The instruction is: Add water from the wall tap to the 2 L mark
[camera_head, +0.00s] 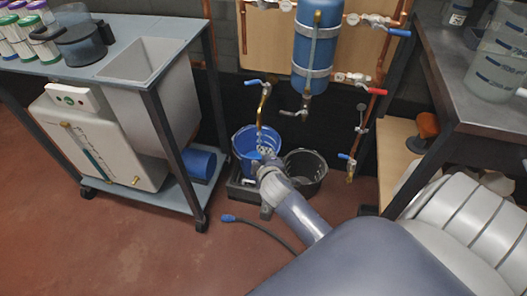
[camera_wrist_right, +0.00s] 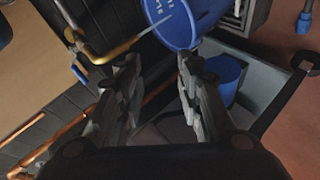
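The wall tap (camera_head: 264,92) is a brass spout with a blue lever, pointing down over a blue bucket (camera_head: 243,142). In the right wrist view, the bucket (camera_wrist_right: 205,22) is at the top, with white scale marks that are too small to read. The brass spout (camera_wrist_right: 105,52) is left of it, and a thin pale line like a water stream runs from its end to the bucket. The water level cannot be made out. My right gripper (camera_head: 266,163) is in front of the bucket, partly covering it; its fingers (camera_wrist_right: 156,85) are apart and empty. My left gripper is not in view.
A black bucket (camera_head: 319,180) stands right of the blue one. A blue tank (camera_head: 315,45) and copper pipes are on the wall behind. A wheeled bench (camera_head: 150,78) stands left, a dark table (camera_head: 460,75) right. A blue-ended hose (camera_head: 250,222) lies on open floor.

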